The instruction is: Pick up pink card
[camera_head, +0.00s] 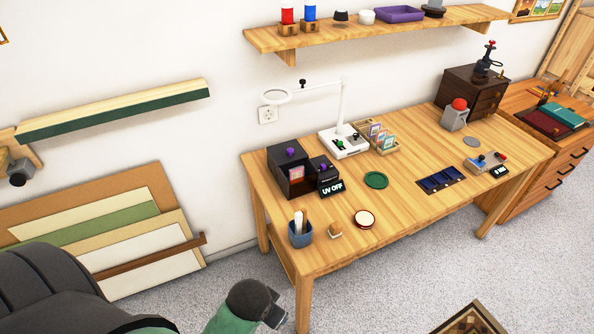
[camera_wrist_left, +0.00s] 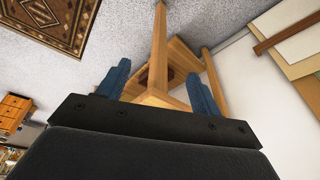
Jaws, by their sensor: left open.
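Several small cards (camera_head: 377,131) with pinkish and other colours stand in a wooden rack on the table, behind the green disc. Another pinkish-red card (camera_head: 296,174) shows at the front of a black box (camera_head: 285,157). I cannot tell for sure which is the pink card. My left gripper (camera_head: 274,317) is low in front of the table's near left leg, well away from the cards. In the left wrist view the left gripper (camera_wrist_left: 158,85) is open and empty, facing the table's legs and underside. My right gripper is not in view.
The wooden table (camera_head: 400,202) also bears a magnifier lamp (camera_head: 344,140), a blue cup (camera_head: 300,235), a green disc (camera_head: 376,180), a round red-rimmed dish (camera_head: 364,218) and a UV OFF sign (camera_head: 332,188). A shelf (camera_head: 380,32) hangs above. Bare tabletop lies around the green disc.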

